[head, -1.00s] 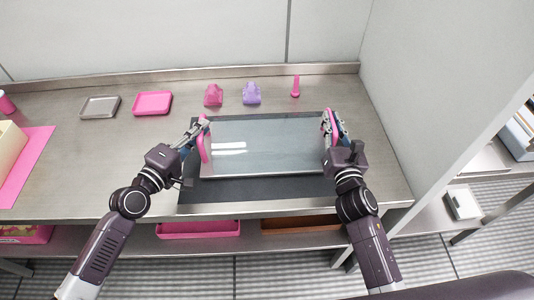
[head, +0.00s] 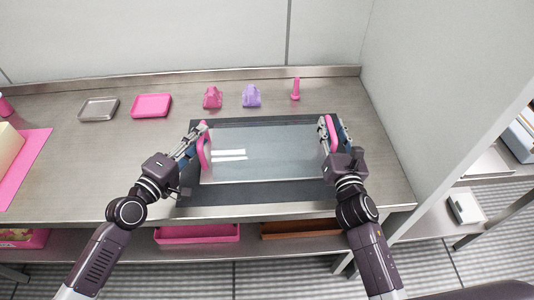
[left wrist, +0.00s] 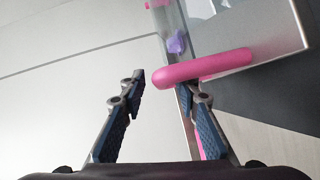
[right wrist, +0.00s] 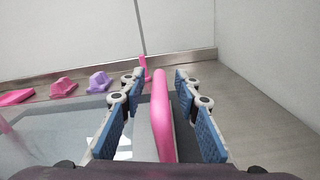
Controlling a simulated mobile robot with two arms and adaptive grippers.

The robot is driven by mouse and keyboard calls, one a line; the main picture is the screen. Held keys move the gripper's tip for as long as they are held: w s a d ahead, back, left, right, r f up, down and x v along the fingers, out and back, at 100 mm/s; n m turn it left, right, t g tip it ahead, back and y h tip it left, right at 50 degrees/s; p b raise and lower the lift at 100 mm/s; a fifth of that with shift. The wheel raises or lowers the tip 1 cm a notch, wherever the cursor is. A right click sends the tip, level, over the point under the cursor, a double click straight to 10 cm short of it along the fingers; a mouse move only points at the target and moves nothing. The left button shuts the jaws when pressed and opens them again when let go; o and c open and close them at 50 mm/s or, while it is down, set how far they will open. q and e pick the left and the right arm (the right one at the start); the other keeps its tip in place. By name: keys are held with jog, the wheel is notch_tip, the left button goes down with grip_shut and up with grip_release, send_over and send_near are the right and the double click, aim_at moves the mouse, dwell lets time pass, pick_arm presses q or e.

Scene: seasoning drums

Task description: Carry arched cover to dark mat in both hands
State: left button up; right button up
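The arched cover (head: 265,150) is a clear panel with a pink handle at each end. It sits over the dark mat (head: 260,194), seemingly resting on it. My left gripper (head: 198,129) is at the left handle (head: 204,152). In the left wrist view its fingers are spread; the pink handle (left wrist: 205,68) overlaps the right finger, and the left finger is clear of it. My right gripper (head: 331,121) is at the right handle. In the right wrist view that handle (right wrist: 161,115) stands between the spread fingers, with gaps on both sides.
Behind the mat stand a pink piece (head: 212,98), a purple piece (head: 251,96) and an upright pink object (head: 295,90). A pink tray (head: 151,106) and a grey tray (head: 98,109) lie back left. A wall (head: 430,90) bounds the right side.

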jog(key=shift+s, duration=0.1)
pick_arm(q)
jog(key=v, duration=1.1)
pick_arm(e)
jog(key=s, duration=1.2)
jog(key=shift+a, duration=0.25)
pick_arm(q)
jog(key=shift+a, duration=0.15)
jog(key=shift+s, duration=0.1)
